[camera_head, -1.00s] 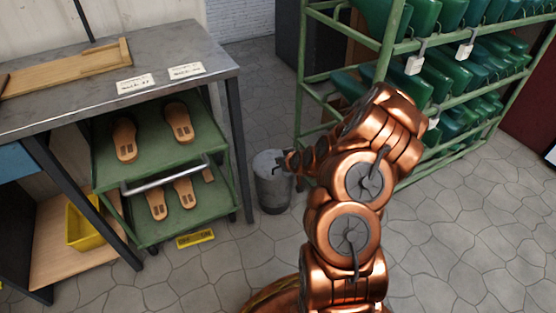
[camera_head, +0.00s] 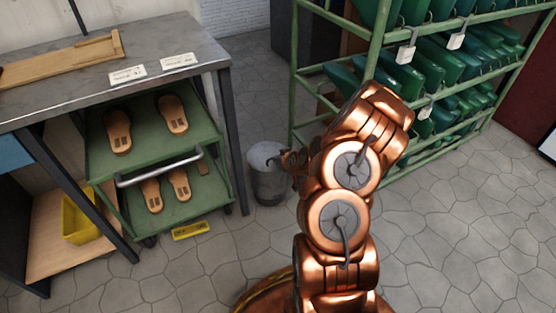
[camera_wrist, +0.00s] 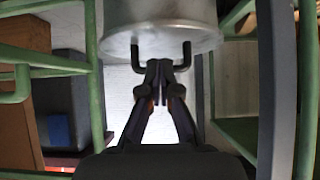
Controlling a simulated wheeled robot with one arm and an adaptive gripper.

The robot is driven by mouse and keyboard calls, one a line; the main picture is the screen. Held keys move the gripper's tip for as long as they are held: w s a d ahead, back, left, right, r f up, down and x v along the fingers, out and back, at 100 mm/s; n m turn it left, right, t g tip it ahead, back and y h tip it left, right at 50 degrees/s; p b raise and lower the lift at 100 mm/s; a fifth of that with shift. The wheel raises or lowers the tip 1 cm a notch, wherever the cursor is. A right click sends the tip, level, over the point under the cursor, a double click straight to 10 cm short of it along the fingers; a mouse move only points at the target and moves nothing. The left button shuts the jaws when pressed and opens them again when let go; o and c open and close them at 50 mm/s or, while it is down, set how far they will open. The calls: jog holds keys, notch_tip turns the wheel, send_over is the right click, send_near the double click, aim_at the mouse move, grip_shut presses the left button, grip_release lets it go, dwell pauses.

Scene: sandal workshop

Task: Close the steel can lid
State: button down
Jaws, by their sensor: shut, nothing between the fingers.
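The steel can (camera_head: 268,186) stands upright on the floor between the workbench and the green rack. Its pale grey lid (camera_head: 262,153) shows at the top in the head view, seemingly flat on the can. My gripper (camera_head: 279,160) is at the lid's right side, near its top. In the wrist view, which looks upside down, the round metal rim (camera_wrist: 160,33) shows at the top with a black bracket-like handle (camera_wrist: 186,56) on it. My gripper (camera_wrist: 160,66) is shut and empty, its fingertips between the two ends of the handle. Whether they touch it I cannot tell.
The metal workbench (camera_head: 190,62) and a green cart (camera_head: 160,150) with sandal soles stand left of the can. The green rack (camera_head: 295,95) with green shoe lasts stands close behind on the right. The stone floor (camera_head: 470,220) is clear at right.

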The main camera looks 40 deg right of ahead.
jog(key=shift+r+p, duration=0.3)
jog(key=shift+r, duration=0.15)
jog(key=s+a+r+p, duration=0.1)
jog(key=s+r+p, duration=0.2)
jog(key=s, duration=0.7)
jog(key=shift+s+r+p, duration=0.25)
jog(key=shift+s+p, duration=0.1)
jog(key=shift+p, duration=0.3)
jog(key=shift+a, duration=0.15)
